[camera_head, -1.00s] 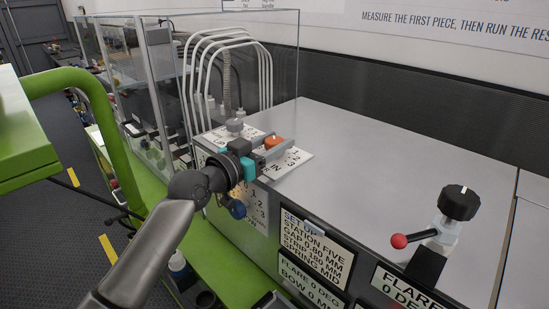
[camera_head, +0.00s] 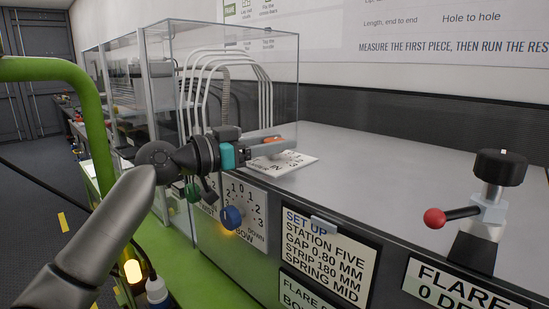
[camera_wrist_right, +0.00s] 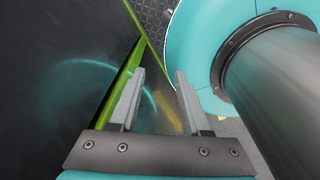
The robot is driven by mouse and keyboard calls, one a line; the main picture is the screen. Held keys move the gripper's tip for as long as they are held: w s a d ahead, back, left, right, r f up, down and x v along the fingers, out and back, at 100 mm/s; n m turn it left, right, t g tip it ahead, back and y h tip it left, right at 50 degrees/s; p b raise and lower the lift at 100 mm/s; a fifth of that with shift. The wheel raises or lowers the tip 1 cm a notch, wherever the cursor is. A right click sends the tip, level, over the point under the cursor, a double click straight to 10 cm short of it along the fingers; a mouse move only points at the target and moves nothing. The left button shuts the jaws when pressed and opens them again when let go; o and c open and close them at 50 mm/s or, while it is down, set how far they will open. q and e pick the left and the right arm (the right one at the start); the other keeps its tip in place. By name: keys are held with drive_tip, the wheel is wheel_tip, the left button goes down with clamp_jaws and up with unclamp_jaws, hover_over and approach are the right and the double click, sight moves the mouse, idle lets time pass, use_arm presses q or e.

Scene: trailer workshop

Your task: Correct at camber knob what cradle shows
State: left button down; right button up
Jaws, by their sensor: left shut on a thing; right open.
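My left gripper (camera_head: 290,141) reaches over the machine's front top edge and is shut on an orange knob (camera_head: 271,139). The knob stands above a white numbered dial plate (camera_head: 290,163) on the top face. The fingers hide most of the knob and its pointer, so its setting cannot be read. I cannot confirm the word camber on the plate. No part is clearly recognisable as the cradle. My right gripper (camera_wrist_right: 161,80) is open and empty in the right wrist view.
A blue knob (camera_head: 232,218) sits on the front BOW dial (camera_head: 258,219), with a green knob (camera_head: 193,192) left of it. A SET UP card (camera_head: 325,262) hangs on the front. A red-ball lever (camera_head: 434,218) stands at right. A clear guard (camera_head: 277,60) encloses bent tubes behind.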

use_arm(q)
drive_tip(key=shift+g+b, duration=0.3)
drive_tip(key=shift+b, duration=0.15)
idle(0.3)
drive_tip(key=shift+c, duration=1.5)
unclamp_jaws()
drive_tip(key=b+v, duration=0.1)
drive_tip(key=v, duration=1.4)
drive_tip(key=shift+f, duration=0.2)
drive_tip(key=shift+s+a, duration=0.1)
drive_tip(key=shift+a, duration=0.1)
